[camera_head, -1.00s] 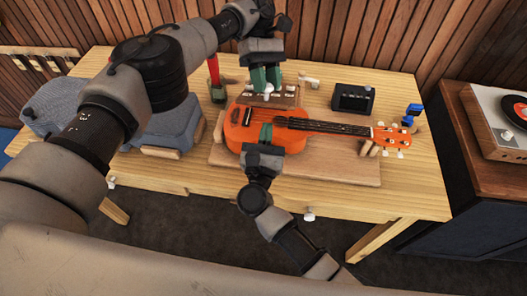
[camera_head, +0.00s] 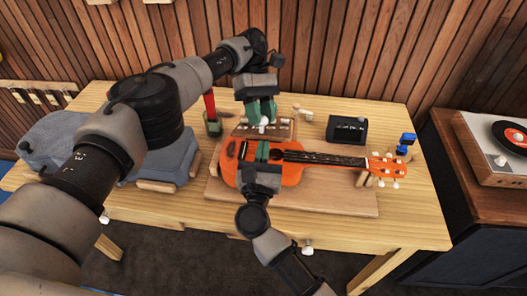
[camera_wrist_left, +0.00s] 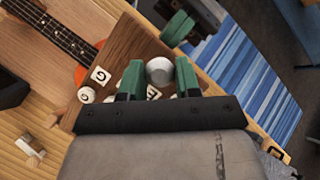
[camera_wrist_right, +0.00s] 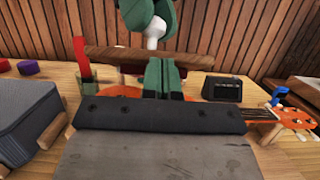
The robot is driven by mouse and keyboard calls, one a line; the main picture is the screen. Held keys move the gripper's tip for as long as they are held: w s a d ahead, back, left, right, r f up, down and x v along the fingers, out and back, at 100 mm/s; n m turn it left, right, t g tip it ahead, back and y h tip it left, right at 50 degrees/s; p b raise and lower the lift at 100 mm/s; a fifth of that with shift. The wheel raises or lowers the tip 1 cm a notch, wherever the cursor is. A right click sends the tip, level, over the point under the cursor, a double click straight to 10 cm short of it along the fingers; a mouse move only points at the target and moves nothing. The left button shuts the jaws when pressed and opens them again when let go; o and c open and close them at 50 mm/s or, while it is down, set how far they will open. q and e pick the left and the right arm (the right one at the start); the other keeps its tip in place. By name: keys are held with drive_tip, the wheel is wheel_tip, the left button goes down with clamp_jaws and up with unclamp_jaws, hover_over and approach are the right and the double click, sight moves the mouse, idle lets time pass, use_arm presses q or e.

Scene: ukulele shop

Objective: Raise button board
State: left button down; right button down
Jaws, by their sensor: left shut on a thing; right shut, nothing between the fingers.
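The button board (camera_head: 284,129) is a brown wooden board with white lettered buttons, behind the orange ukulele (camera_head: 290,173). My left gripper (camera_head: 262,111) is shut on the board's white round knob (camera_wrist_left: 159,70); lettered buttons show beside it in the left wrist view. In the right wrist view the board (camera_wrist_right: 140,54) shows as a brown bar, with the white knob and green left fingers above it. My right gripper (camera_head: 262,152) is shut and empty over the ukulele's body, in front of the board. Whether it touches the ukulele cannot be told.
The ukulele lies on a wooden base (camera_head: 325,198) on the table (camera_head: 415,215). A black box (camera_head: 347,129) stands right of the board, and a blue tuner (camera_head: 406,141) sits by the headstock. A glass with a red item (camera_head: 211,112) and a grey padded block (camera_head: 165,157) are at left.

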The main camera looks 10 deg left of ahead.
use_arm(q)
drive_tip(key=c, duration=0.8)
unclamp_jaws()
drive_tip(key=shift+s+f, duration=0.15)
drive_tip(key=shift+f, duration=0.1)
use_arm(e)
drive_tip(key=shift+w+r, duration=0.15)
drive_tip(key=shift+r, duration=0.2)
